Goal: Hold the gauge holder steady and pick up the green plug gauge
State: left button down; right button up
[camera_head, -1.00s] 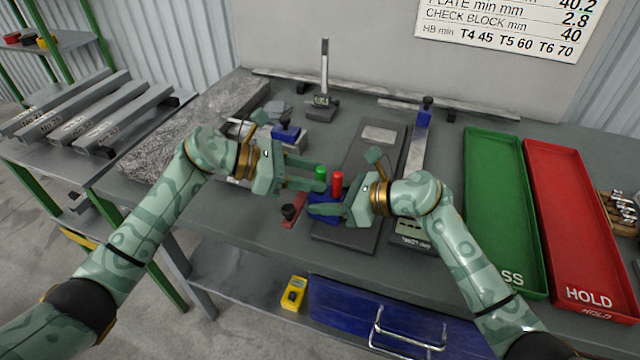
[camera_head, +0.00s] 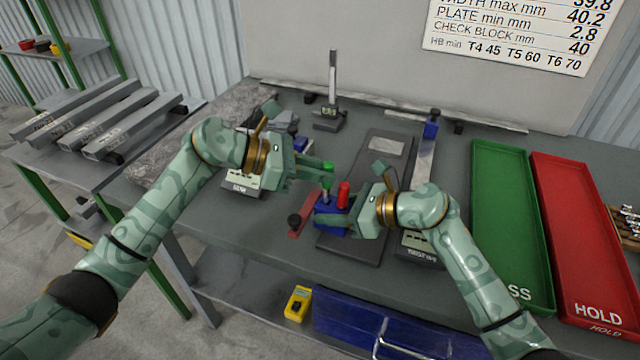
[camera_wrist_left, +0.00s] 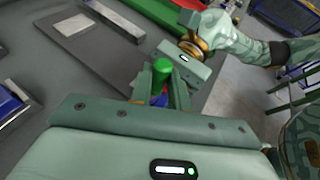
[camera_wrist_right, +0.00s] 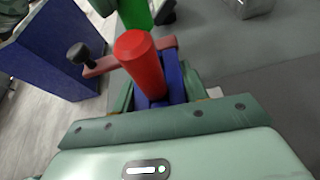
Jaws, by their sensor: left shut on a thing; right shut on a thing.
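The blue gauge holder (camera_head: 326,228) stands on the table by the front edge of a dark plate. A red plug gauge (camera_head: 344,194) stands upright in it and looms large in the right wrist view (camera_wrist_right: 140,65). My right gripper (camera_head: 338,222) is shut on the holder from the right. The green plug gauge (camera_head: 327,167) is upright in my left gripper (camera_head: 322,179), which is shut on it above the holder's left part. Its green top shows between the fingers in the left wrist view (camera_wrist_left: 162,68). The fingers hide its lower end, so I cannot tell whether it is fully clear of the holder.
A red piece with a black knob (camera_head: 294,220) lies left of the holder. A dark plate (camera_head: 376,165) lies behind it. A green tray (camera_head: 505,220) and a red HOLD tray (camera_head: 575,240) lie at the right. A height stand (camera_head: 330,110) is at the back.

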jog(key=shift+w+r, duration=0.1)
jog(key=o, duration=1.1)
pick_arm(q)
notch_tip(320, 180, up, 6)
jog(key=shift+r, duration=0.2)
pick_arm(e)
jog(key=shift+o, duration=0.2)
jog(key=shift+d, duration=0.1)
